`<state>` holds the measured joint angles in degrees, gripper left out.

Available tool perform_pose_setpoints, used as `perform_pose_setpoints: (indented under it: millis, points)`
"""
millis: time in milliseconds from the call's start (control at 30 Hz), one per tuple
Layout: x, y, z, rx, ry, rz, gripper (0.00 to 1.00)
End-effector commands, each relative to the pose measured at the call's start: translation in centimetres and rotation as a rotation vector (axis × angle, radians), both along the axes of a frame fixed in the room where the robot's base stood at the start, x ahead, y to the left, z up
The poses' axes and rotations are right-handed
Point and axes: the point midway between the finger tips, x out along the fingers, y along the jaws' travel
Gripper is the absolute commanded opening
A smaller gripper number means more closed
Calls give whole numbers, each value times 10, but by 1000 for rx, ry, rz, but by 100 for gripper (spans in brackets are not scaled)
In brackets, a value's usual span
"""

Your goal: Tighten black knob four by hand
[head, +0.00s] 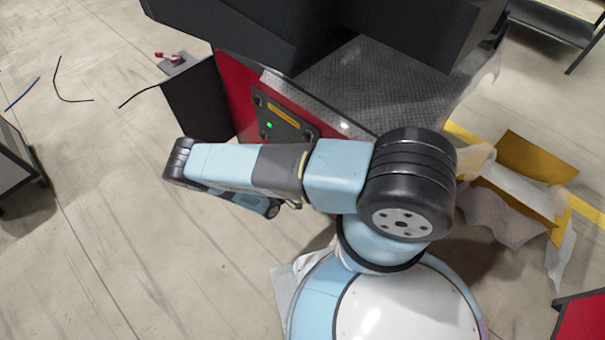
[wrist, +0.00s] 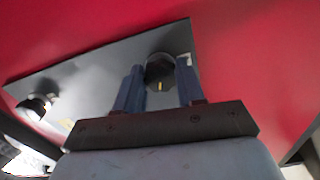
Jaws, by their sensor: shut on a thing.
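In the wrist view a black knob (wrist: 160,68) with a small yellow mark sits on a grey panel plate (wrist: 100,80) fixed to a red wall. My gripper (wrist: 158,78) has its two blue-grey fingers on either side of this knob, shut on it. No number shows on the knob, so I cannot tell which one it is by label. The panel also shows in the head view (head: 291,124), with a yellow strip and a lit green lamp (head: 269,125). My arm hides its lower part there, and my gripper's fingers cannot be made out.
Another knob (wrist: 35,106) stands at the plate's left end in the wrist view. In the head view, a black box (head: 198,103) stands left of the red machine (head: 234,88). Torn cardboard (head: 530,175) lies on the right. The floor at left is mostly clear, with loose cables.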

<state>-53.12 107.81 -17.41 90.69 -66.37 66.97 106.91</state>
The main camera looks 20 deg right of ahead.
Motion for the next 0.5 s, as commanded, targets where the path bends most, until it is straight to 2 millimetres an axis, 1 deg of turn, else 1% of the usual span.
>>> perform_pose_setpoints:
  millis: [33,500]
  points:
    - [-5,-2,-4,11,-3,-6,8]
    - [-5,-1,-5,35,-39,-7,8]
